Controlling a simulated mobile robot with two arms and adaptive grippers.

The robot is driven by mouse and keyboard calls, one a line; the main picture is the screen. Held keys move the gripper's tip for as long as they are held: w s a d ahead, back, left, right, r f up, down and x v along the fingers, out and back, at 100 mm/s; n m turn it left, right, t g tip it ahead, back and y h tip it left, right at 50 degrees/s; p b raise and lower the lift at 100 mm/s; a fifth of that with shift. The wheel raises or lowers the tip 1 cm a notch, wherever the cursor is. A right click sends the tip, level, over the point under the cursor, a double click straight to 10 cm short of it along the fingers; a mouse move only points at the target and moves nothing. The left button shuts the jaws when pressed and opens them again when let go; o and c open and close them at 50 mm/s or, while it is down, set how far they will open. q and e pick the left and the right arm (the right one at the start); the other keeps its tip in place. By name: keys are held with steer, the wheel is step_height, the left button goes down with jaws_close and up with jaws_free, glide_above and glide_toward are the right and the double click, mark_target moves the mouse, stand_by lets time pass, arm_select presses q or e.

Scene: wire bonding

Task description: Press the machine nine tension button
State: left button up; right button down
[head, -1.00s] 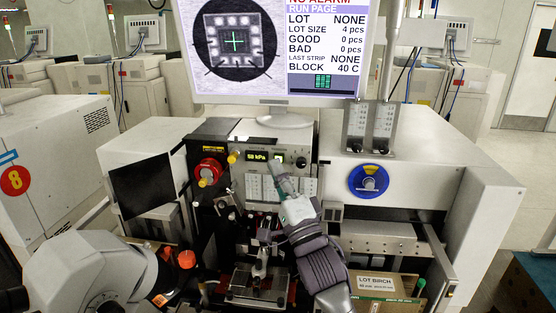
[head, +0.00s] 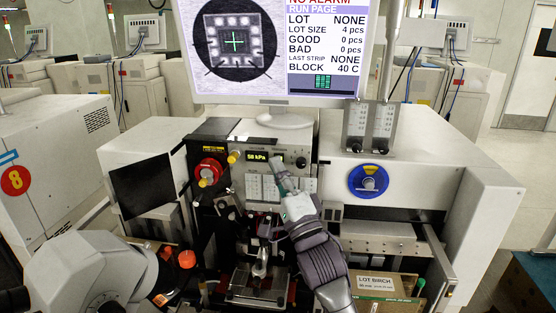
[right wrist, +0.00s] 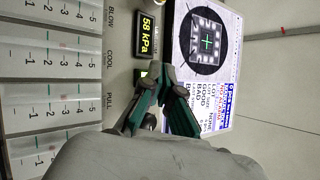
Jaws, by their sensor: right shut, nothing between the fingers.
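The bonding machine in front of me has a grey control panel (head: 241,172) with a lit display (head: 257,156) reading 58 kPa. The display also shows in the right wrist view (right wrist: 147,28). My right gripper (head: 277,164) is shut and empty, its fingertips at the panel just right of the display. In the right wrist view the fingertips (right wrist: 158,74) are close to the panel surface, below the display's end. I cannot tell whether they touch it. The fingers cover that part, and no tension label is readable. My left gripper is not in view.
A monitor (head: 338,88) stands above the panel. Rows of scale gauges (right wrist: 55,95) sit beside the gripper. A red knob (head: 208,170) is left of the display, a blue dial (head: 368,181) to the right. A neighbouring machine (head: 60,140) bears the number 8.

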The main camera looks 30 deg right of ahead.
steer(key=shift+w+d, duration=0.2)
steer(key=shift+w, duration=0.05)
steer(key=shift+s+a, duration=0.1)
stand_by(0.4)
steer(key=shift+s+a, duration=0.45)
steer(key=shift+s, duration=0.2)
steer(key=s+a+p, duration=0.1)
steer(key=s+a, duration=0.2)
steer(key=s, duration=0.1)
steer(key=shift+s+a, duration=0.3)
steer(key=shift+s, duration=0.1)
stand_by(0.5)
